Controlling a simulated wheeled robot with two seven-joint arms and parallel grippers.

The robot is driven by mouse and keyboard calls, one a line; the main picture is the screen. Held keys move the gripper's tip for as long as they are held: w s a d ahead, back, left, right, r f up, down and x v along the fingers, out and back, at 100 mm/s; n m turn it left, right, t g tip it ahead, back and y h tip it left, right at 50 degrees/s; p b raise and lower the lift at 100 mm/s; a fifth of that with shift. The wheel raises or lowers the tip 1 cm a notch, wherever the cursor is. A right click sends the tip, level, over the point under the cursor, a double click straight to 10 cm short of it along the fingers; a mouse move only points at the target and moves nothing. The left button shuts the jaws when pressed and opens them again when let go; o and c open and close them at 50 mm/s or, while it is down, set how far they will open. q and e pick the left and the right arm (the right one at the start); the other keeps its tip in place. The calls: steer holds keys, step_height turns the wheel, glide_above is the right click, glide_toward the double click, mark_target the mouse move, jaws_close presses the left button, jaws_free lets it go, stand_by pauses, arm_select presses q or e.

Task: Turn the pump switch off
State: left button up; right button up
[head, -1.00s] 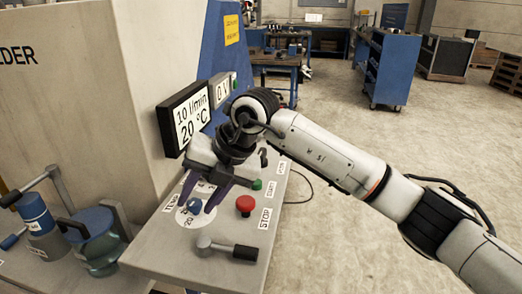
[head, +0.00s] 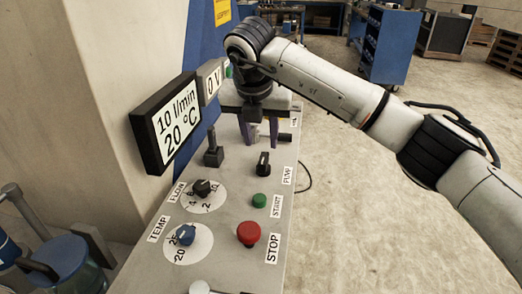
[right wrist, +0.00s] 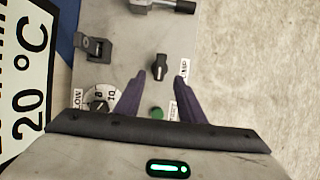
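The pump switch (head: 263,163) is a small black knob on the grey control panel (head: 225,225), beside the PUMP label (head: 288,175). It also shows in the right wrist view (right wrist: 160,66), just ahead of the fingertips and between their lines. My right gripper (head: 262,140) is open, its two purple fingers pointing down above the panel, past the switch in the head view. In the right wrist view the gripper (right wrist: 160,78) is empty, and no contact with the switch shows. My left gripper is out of view.
Close by are a green START button (head: 259,200), a red STOP button (head: 248,234), a black FLOW knob (head: 203,188) and a blue TEMP knob (head: 185,235). A black lever (head: 213,150) stands left of the switch.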

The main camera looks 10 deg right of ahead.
mark_target(263, 158)
steer(key=p+x, duration=0.1)
steer(key=x, duration=0.7)
steer(key=shift+f, duration=0.1)
jaws_close()
